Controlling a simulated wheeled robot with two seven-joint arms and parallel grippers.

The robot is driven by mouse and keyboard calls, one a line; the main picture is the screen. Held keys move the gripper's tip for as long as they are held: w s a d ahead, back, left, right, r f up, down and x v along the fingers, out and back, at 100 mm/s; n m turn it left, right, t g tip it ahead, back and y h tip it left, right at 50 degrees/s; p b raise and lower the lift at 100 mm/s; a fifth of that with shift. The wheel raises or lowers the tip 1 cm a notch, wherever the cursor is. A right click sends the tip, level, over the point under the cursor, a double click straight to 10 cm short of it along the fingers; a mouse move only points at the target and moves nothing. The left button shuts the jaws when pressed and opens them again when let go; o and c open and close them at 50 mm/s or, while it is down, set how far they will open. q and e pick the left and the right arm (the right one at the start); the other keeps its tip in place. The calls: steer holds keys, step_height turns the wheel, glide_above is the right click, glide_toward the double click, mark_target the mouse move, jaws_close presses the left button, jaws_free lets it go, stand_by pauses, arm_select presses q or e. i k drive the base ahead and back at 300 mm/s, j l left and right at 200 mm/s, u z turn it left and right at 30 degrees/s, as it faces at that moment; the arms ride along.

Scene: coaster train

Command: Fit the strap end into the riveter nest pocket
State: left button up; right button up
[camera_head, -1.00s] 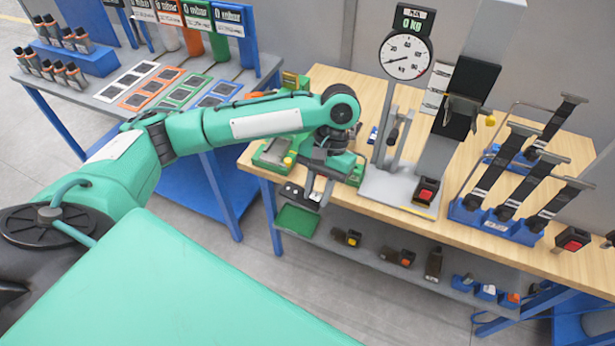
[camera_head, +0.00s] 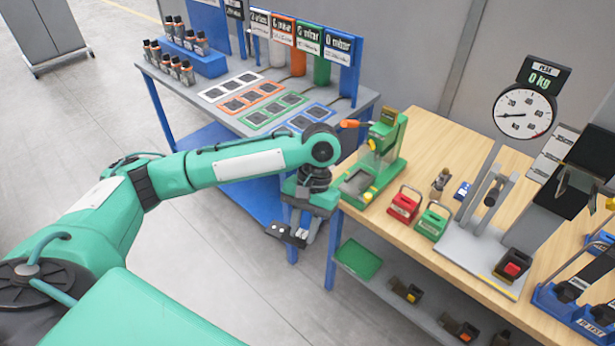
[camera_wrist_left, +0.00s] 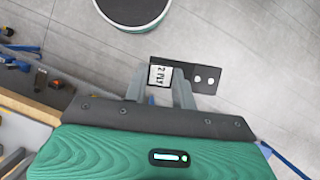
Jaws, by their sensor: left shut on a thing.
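My left gripper (camera_head: 303,232) is shut on a dark strap end (camera_head: 284,234), which sticks out to the left of the fingers. In the left wrist view, the strap end (camera_wrist_left: 205,79) has two pale round spots and a white "2 PLY" label between the fingers (camera_wrist_left: 160,87). The gripper is off the bench's left edge, apart from the riveter. The green riveter (camera_head: 388,152) with an orange handle stands on the bench's left end. Its grey nest (camera_head: 357,183) faces the arm; the pocket's details are too small to tell. My right gripper is out of view.
A red block (camera_head: 403,205) and a green block (camera_head: 433,221) with handles stand right of the riveter. The dial stand (camera_head: 480,247) is farther right. A blue-legged table (camera_head: 228,118) is behind the arm. A green tray (camera_head: 358,258) sits on the lower shelf.

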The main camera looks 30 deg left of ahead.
mark_target(356, 183)
steer(key=i+l+u, duration=0.2)
steer(key=u, duration=0.3)
steer(key=i+l+u, duration=0.45)
steer(key=k+j, duration=0.1)
steer(key=j, duration=0.05)
